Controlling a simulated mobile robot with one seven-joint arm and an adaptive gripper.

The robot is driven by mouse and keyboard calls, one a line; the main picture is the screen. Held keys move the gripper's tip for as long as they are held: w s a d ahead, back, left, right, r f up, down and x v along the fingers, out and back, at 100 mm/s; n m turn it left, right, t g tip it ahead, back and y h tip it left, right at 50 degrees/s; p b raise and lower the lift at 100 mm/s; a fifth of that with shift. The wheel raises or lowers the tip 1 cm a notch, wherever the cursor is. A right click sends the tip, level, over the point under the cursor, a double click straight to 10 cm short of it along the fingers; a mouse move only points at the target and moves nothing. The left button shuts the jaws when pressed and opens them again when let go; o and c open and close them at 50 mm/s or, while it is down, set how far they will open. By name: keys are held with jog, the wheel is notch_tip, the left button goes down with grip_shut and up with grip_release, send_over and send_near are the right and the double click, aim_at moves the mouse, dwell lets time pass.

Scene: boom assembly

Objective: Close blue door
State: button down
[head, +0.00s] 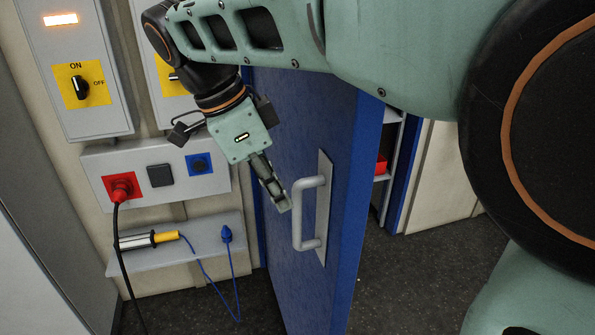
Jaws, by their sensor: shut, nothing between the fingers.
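The blue door (345,225) stands ajar in the middle of the head view, its edge turned toward me. A grey bar handle (298,222) on a pale plate is fixed to its left face. My gripper (284,206) points down and right, just left of the handle's upper end. Its fingers are together and hold nothing. I cannot tell whether the fingertips touch the handle or the door. My arm hides the top of the door.
Left of the door, the wall carries a switch box (85,110), a socket panel with a red plug (122,187), and a shelf (203,240) with a yellow-ended tool (150,240) and a blue cable. Behind the door are shelves with a red object (381,164). Dark floor (420,280) lies open at right.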

aim_at(300, 230)
jog(key=x, duration=0.9)
jog(key=shift+w+d+r+p, duration=0.1)
jog(key=shift+w+d+p, duration=0.15)
jog(key=shift+d, duration=0.7)
jog(key=shift+w+d+r+p, duration=0.1)
jog(key=shift+w+d+p, duration=0.2)
jog(key=shift+d, duration=0.65)
jog(key=shift+d, duration=0.1)
